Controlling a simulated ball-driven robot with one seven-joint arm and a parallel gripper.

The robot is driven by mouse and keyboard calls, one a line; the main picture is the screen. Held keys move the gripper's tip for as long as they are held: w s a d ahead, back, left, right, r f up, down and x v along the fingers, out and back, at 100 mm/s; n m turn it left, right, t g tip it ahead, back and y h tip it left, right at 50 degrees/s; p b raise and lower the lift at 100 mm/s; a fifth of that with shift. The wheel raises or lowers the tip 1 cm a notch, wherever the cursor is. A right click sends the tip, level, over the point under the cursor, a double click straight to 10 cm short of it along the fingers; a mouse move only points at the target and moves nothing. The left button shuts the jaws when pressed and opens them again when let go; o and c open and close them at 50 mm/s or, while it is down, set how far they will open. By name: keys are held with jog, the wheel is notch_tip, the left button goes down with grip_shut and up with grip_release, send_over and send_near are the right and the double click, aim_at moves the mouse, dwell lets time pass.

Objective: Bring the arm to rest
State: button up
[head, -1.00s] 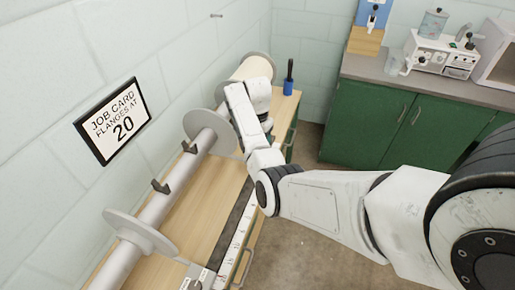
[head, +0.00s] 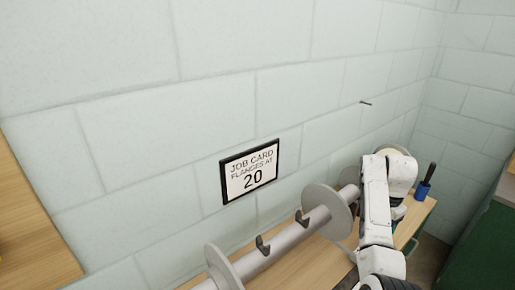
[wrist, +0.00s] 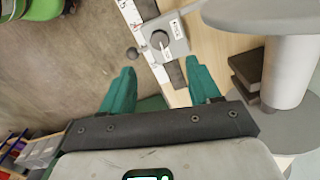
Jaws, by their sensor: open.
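My white arm (head: 375,205) reaches up at the lower right of the head view, just right of the far flange (head: 330,207) of the beam. My gripper is hidden behind it there. In the wrist view my gripper (wrist: 160,68) has two teal fingers spread apart, with nothing held between them. Beyond the fingers lie a white marked scale (wrist: 132,18) and a grey box with a round knob (wrist: 160,40). A grey flange and pale shaft (wrist: 290,70) stand close to the right of the fingers.
The near flange (head: 225,268) and dark brackets on the beam are at the bottom. A job card reading 20 (head: 250,170) hangs on the block wall. A blue holder (head: 423,190) stands at the bench's far end. Green cabinets (head: 485,250) are at right; open floor (wrist: 60,75) shows left of the bench.

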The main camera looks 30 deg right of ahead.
jog(key=s+a+f+n, duration=0.2)
jog(key=a+f+n, duration=0.1)
jog(key=a, duration=0.3)
jog(key=s+a+f+n, duration=0.2)
jog(key=a+f+n, duration=0.1)
jog(key=a, duration=0.4)
jog(key=s+a+f+n+h+b, duration=0.1)
jog(key=s+a+f+n, duration=0.1)
jog(key=a+f+n, duration=0.2)
jog(key=shift+s+a+f, duration=0.15)
jog(key=shift+a+f, duration=0.1)
jog(key=shift+a, duration=0.45)
jog(key=shift+s+a+f, duration=0.1)
jog(key=shift+a+f, duration=0.15)
jog(key=shift+a, duration=0.45)
jog(key=s+a+n+t, duration=0.1)
jog(key=s+a+n, duration=0.8)
jog(key=s+a, duration=0.3)
jog(key=a, duration=0.3)
jog(key=shift+r+y, duration=0.2)
jog(key=shift+y, duration=0.2)
